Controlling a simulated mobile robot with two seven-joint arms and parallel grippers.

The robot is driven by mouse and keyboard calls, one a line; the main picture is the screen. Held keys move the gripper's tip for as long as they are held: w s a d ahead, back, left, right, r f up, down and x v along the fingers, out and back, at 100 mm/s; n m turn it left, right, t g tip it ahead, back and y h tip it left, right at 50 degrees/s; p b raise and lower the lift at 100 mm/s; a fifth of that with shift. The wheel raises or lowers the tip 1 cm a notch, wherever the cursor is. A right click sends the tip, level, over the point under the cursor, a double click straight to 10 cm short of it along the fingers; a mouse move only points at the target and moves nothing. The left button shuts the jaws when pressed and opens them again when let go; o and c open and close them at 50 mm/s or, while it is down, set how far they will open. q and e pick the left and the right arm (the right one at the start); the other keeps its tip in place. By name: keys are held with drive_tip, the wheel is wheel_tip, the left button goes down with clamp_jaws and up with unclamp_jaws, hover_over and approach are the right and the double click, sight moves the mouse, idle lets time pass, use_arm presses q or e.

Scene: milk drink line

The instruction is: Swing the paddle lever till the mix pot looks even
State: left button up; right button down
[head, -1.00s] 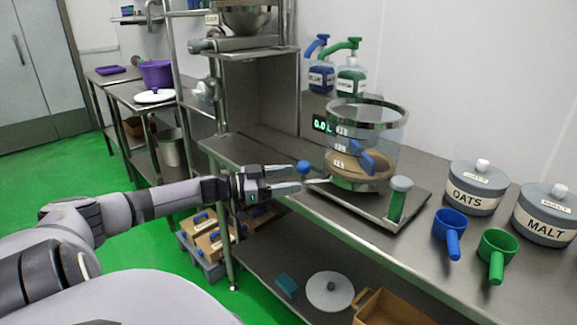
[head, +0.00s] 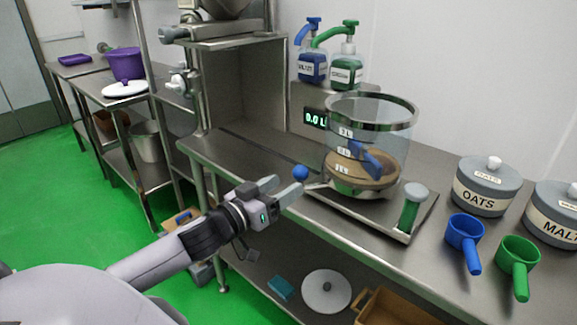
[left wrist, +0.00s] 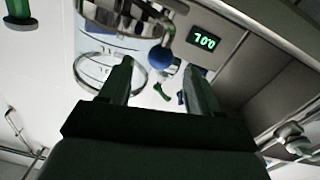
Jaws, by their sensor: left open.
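The mix pot (head: 392,113) is a clear vessel with a metal rim on a steel base. It holds a tan-brown mass, with a blue paddle (head: 366,160) in it; I cannot tell how even the mass is. The paddle lever sticks out left of the pot and ends in a blue ball knob (head: 301,172). My left gripper (head: 280,188) is open and empty, just left of and below the knob, fingers pointing towards it. In the left wrist view the knob (left wrist: 160,57) shows ahead, between the fingertip directions, with no visible contact. My right gripper is out of view.
A green handle with a grey cap (head: 411,208) stands at the pot tray's right. Blue (head: 465,236) and green (head: 517,258) scoops and OATS (head: 484,188) and MALT (head: 553,213) jars are farther right. Pump bottles (head: 346,70) and a display (head: 315,119) are behind. The counter's left is clear.

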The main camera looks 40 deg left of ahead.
sight(295, 177)
use_arm(q)
drive_tip(key=shift+a+r, duration=0.1)
drive_tip(key=shift+r, duration=0.1)
drive_tip(key=shift+w+d, duration=0.2)
drive_tip(key=shift+w, duration=1.5)
drive_tip(key=shift+w+d, duration=0.2)
drive_tip(key=shift+w, duration=1.5)
drive_tip(key=shift+f, duration=0.1)
clamp_jaws()
